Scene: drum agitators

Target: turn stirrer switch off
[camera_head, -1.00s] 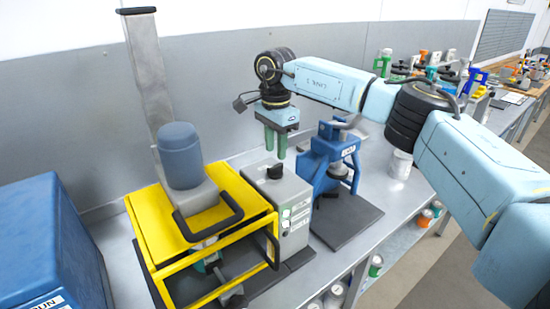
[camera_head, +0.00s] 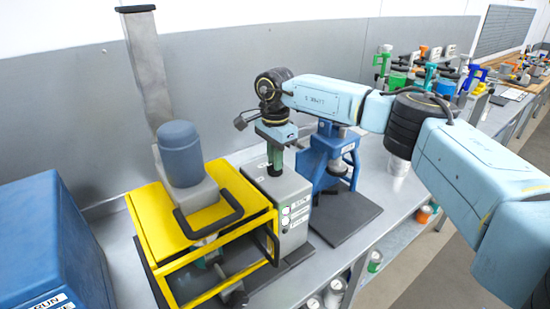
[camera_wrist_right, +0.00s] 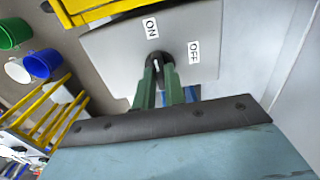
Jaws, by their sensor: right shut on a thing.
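The stirrer switch is a black knob (camera_wrist_right: 155,62) on top of a grey control box (camera_head: 292,207), beside the yellow-framed drum agitator (camera_head: 160,222). In the right wrist view, an ON label (camera_wrist_right: 150,27) and an OFF label (camera_wrist_right: 194,52) lie on the box top beyond the knob. The knob's white mark points between the labels, nearer ON. My right gripper (camera_head: 274,168) points down at the box top, its green fingers shut on the knob. In the head view the fingers hide most of the knob. My left gripper is not in view.
A blue press-like stand (camera_head: 328,160) stands just right of the box, close to my right gripper. A large blue box (camera_head: 50,245) fills the left front. A grey wall (camera_head: 230,70) runs behind the bench. Coloured drums (camera_wrist_right: 38,64) show in the wrist view.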

